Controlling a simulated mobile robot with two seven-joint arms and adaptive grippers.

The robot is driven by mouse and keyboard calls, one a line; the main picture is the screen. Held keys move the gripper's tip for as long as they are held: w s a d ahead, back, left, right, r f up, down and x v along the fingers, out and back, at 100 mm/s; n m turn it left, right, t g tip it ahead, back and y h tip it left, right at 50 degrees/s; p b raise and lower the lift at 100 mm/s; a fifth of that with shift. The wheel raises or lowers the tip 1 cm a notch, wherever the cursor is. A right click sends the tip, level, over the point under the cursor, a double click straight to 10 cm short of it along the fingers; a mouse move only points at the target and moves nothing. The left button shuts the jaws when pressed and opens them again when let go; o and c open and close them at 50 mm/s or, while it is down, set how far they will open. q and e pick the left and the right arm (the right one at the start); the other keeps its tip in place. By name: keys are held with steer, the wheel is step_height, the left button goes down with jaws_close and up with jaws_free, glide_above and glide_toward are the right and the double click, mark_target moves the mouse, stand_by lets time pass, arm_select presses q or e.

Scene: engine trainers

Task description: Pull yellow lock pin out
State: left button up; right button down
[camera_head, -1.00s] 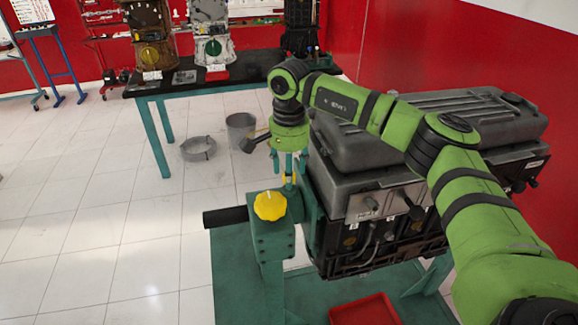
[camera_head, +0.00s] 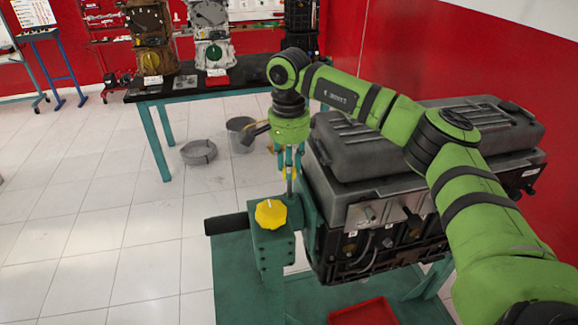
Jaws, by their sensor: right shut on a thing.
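My right gripper (camera_head: 289,170) points down above the teal engine stand (camera_head: 270,248). A larger yellow knob (camera_head: 270,213) sits on top of the stand's post, just in front and apart from the gripper. My left gripper is not in view.
A dark grey engine (camera_head: 372,245) hangs on the stand, right of the gripper and below my right arm. A black handle bar (camera_head: 226,223) sticks out left. A red tray (camera_head: 362,312) lies at the front. A bucket (camera_head: 240,134) and workbench (camera_head: 222,78) stand behind.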

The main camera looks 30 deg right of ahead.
steer(key=shift+w+r, duration=0.1)
steer(key=shift+r, duration=0.15)
steer(key=c, duration=1)
jaws_free()
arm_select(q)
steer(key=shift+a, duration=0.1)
arm_select(e)
steer(key=shift+o, duration=0.3)
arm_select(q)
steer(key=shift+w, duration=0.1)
arm_select(e)
step_height(320, 180, up, 12)
